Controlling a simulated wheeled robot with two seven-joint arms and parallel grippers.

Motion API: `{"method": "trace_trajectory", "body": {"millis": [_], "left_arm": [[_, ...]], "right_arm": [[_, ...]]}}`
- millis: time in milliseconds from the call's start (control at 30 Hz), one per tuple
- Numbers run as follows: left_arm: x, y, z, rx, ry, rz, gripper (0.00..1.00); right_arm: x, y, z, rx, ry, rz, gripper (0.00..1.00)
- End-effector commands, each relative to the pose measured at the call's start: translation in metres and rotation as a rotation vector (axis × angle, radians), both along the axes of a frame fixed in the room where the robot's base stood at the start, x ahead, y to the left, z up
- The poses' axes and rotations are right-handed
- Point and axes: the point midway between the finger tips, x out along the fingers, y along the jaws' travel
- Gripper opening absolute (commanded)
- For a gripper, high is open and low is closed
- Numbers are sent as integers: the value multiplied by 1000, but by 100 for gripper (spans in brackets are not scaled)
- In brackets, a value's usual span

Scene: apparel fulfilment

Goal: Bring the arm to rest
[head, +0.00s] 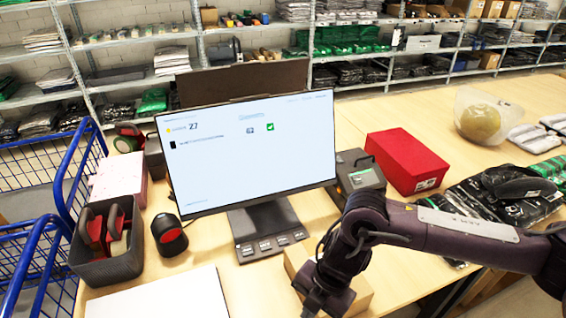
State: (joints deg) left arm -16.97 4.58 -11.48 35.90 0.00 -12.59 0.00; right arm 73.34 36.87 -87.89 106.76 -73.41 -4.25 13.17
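My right arm (440,225) comes in from the right edge over the front of the table. It bends down at the wrist (335,275), which is cut off by the bottom edge of the head view. The fingers of my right gripper are below the picture, so nothing shows of what they hold. The wrist hangs in front of a cardboard box (360,292), partly hiding it. My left arm and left gripper are not in the head view.
A monitor (250,165) stands mid-table, with a label printer (358,175) and red box (406,160) to its right. Bagged black clothes (470,195) lie near my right arm. A scanner (169,236), dark bin (108,262) and blue cart (40,250) are left. Shelves stand behind.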

Motion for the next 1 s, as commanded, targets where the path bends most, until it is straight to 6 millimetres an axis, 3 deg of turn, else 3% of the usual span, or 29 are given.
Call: {"method": "trace_trajectory", "body": {"millis": [167,333,500,600,667,767,867,1000], "left_arm": [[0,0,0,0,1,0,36],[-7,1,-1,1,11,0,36],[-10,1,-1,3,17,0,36],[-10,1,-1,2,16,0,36],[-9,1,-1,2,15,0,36],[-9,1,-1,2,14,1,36],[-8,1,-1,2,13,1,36],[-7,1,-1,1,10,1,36]], "right_arm": [[-15,51,0,134,-44,10,0],[-29,109,15,309,-100,-36,0],[-35,171,59,559,-162,-221,0],[-24,185,91,683,-184,-412,0],[-13,183,107,737,-189,-550,0],[8,163,123,787,-183,-807,0],[27,123,123,781,-155,-1088,0],[35,47,96,680,-89,-1495,0]]}}
